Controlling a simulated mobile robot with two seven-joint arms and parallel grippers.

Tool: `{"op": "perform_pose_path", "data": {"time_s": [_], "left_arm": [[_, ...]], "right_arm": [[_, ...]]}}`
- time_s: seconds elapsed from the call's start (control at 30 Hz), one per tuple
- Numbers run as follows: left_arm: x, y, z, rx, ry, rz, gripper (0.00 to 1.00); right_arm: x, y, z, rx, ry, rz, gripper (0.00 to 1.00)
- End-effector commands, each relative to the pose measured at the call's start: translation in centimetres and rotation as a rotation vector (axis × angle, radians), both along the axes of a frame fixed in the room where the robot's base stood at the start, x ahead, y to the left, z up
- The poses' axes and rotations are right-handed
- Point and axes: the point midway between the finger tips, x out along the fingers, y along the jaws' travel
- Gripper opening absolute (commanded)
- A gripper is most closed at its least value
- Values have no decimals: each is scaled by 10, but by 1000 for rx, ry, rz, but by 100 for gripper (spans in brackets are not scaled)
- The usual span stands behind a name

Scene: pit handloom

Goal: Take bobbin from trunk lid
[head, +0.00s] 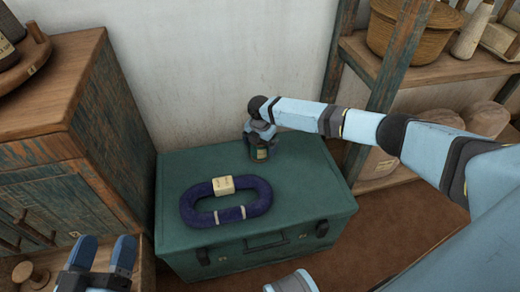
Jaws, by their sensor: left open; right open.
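A green trunk (185,178) stands against the wall with its lid closed. My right gripper (262,153) points down at the back middle of the lid, close to its surface. A small dark piece with a yellowish patch shows between or just at its fingers; it may be the bobbin, but the gripper hides most of it. The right gripper is open, and I cannot tell whether it touches that piece. My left gripper (103,254) is open and empty at the lower left, in front of the cabinet and away from the lid.
A dark blue yarn hank (262,198) with a cream label lies on the front left of the lid. A worn wooden cabinet (50,120) stands at left, with a wooden spool (30,275) below. Shelves (440,70) with a basket (415,25) stand at right. The lid's right side is clear.

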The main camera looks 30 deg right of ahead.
Motion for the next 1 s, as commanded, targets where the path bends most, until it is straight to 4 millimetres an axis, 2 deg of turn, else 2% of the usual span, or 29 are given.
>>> {"op": "perform_pose_path", "data": {"time_s": [0.13,0.3,0.37,0.63,0.77,0.87,1.0], "left_arm": [[0,0,1,0,-1,0,71],[0,0,1,0,-1,0,71],[0,0,1,0,-1,0,71],[0,0,2,-1,-2,0,71],[0,0,6,-3,-9,3,71],[0,1,14,-10,-28,7,71],[-2,2,26,-32,-64,22,71]], "right_arm": [[0,0,1,0,0,0,98],[0,0,1,0,0,0,59],[0,0,1,0,0,0,49],[0,0,2,0,0,0,49],[0,0,9,0,0,-1,49],[0,0,21,1,-1,-1,49],[1,0,48,1,-2,0,49]]}}
